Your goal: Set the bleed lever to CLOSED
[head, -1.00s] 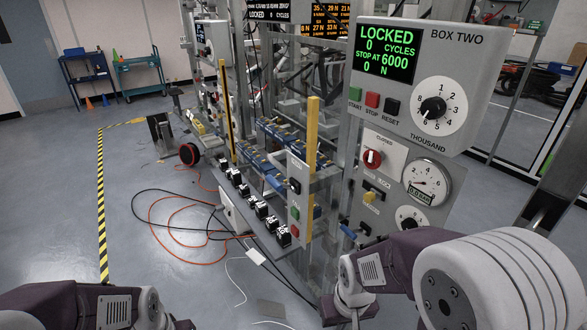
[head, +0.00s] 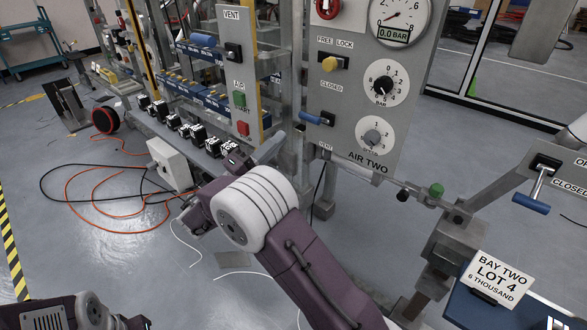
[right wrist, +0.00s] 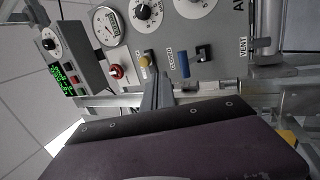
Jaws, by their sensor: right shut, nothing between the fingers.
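On the grey AIR TWO panel (head: 352,105) a lever with a blue handle (head: 309,117) sticks out toward the left, with CLOSED above it and VENT below. The lever also shows in the right wrist view (right wrist: 183,65), beside the CLOSED lettering. A second blue-handled lever (head: 531,204) hangs at a plate on the right, marked CLOSED and a partly cut-off word. No label reading BLEED is legible. My right gripper (head: 272,147) is shut and empty, below and left of the AIR TWO lever; its fingers (right wrist: 158,82) point toward the panel, apparently apart from the lever. My left gripper is out of view.
A yellow knob (head: 331,64), black dial (head: 383,90) and grey dial (head: 372,137) share the panel. A VENT post with green and red buttons (head: 242,128) stands close left of my right gripper. A rail (head: 420,195) crosses at right. Cables lie on the floor.

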